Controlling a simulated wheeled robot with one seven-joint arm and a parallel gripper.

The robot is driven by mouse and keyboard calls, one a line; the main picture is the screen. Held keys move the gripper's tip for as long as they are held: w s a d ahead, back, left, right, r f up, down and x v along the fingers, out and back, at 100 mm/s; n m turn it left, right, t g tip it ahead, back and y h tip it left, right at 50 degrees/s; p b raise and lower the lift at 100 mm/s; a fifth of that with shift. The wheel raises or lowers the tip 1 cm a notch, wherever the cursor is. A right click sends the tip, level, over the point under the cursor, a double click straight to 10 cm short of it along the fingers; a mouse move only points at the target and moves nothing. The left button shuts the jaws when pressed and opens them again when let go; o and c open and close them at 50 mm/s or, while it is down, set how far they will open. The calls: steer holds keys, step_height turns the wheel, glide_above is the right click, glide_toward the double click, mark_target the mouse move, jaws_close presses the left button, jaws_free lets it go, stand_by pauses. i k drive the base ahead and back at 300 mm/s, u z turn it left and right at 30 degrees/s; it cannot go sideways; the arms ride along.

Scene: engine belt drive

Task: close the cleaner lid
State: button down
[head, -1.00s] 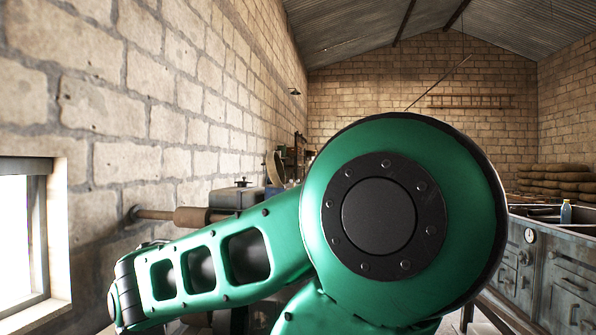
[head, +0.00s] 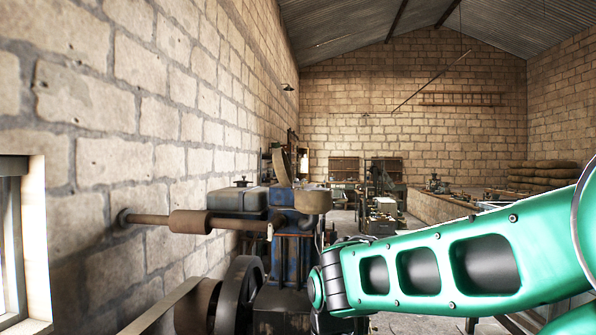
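In the head view, a blue engine (head: 287,245) stands by the left wall. On its top is a short tan cylinder (head: 314,200), which looks like the cleaner. A tan round plate, which looks like its lid (head: 281,167), stands tilted up, nearly on edge, just left of and above the cylinder, so the lid appears open. My green arm crosses the lower right of the view, and its black joint is in front of the engine's lower right side. My gripper is out of view, so its opening and any contact are hidden.
A dark tank (head: 237,199) sits left of the engine. A brown pipe (head: 190,221) runs from the wall towards the engine. A dark flywheel (head: 240,295) and a belt (head: 160,305) are below. Benches and machines stand farther back, with some open floor before them.

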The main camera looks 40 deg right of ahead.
mark_target(281, 165)
steer(key=z, duration=0.15)
steer(key=i, duration=1)
steer(key=u, duration=0.05)
